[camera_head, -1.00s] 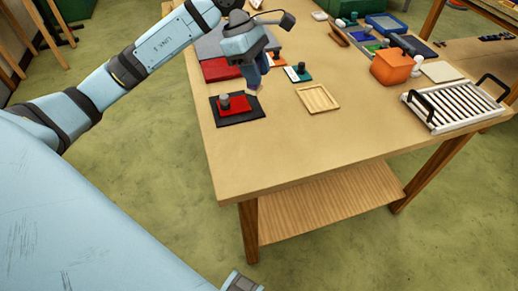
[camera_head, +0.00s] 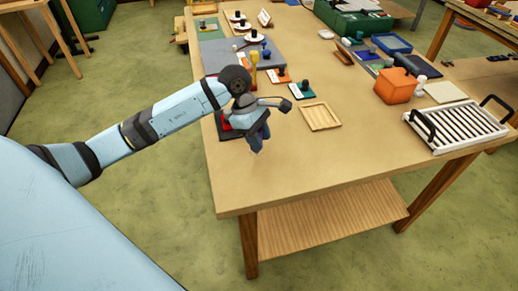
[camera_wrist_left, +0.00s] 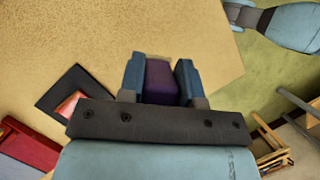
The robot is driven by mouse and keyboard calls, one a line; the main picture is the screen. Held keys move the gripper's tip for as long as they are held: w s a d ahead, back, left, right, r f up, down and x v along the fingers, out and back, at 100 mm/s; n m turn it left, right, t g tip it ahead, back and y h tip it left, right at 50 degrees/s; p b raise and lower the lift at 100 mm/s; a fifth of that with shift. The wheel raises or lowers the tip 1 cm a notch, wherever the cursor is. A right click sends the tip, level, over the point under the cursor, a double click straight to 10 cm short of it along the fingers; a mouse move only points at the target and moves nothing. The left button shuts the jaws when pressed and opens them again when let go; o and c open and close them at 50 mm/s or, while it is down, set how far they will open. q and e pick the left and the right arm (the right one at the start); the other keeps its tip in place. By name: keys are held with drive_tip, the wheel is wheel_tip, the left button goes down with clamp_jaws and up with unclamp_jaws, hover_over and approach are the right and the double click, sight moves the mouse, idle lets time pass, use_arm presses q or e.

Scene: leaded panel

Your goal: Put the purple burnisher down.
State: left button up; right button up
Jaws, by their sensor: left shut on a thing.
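My left gripper (camera_head: 258,143) is over the front left part of the wooden table (camera_head: 300,165), pointing down. In the left wrist view its two blue fingers (camera_wrist_left: 160,80) are shut on the purple burnisher (camera_wrist_left: 160,84), a dark purple block between them. Its far end points at the bare tabletop; I cannot tell whether it touches. In the head view the burnisher is not clear behind the fingers. My right gripper is not in view.
Left of the gripper lies a black pad (camera_wrist_left: 62,98) with a red block, partly hidden in the head view. A shallow wooden tray (camera_head: 320,128) lies to the right, with an orange box (camera_head: 397,88) and slatted rack (camera_head: 456,126) beyond. The front tabletop is clear.

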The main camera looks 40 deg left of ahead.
sight(259, 152)
use_arm(q)
drive_tip(key=shift+f, duration=2.75)
drive_tip(key=shift+f, duration=0.15)
drive_tip(key=o, duration=0.9)
drive_tip(key=shift+r, duration=0.2)
drive_tip(key=b+v, duration=0.1)
drive_tip(key=v, duration=1.1)
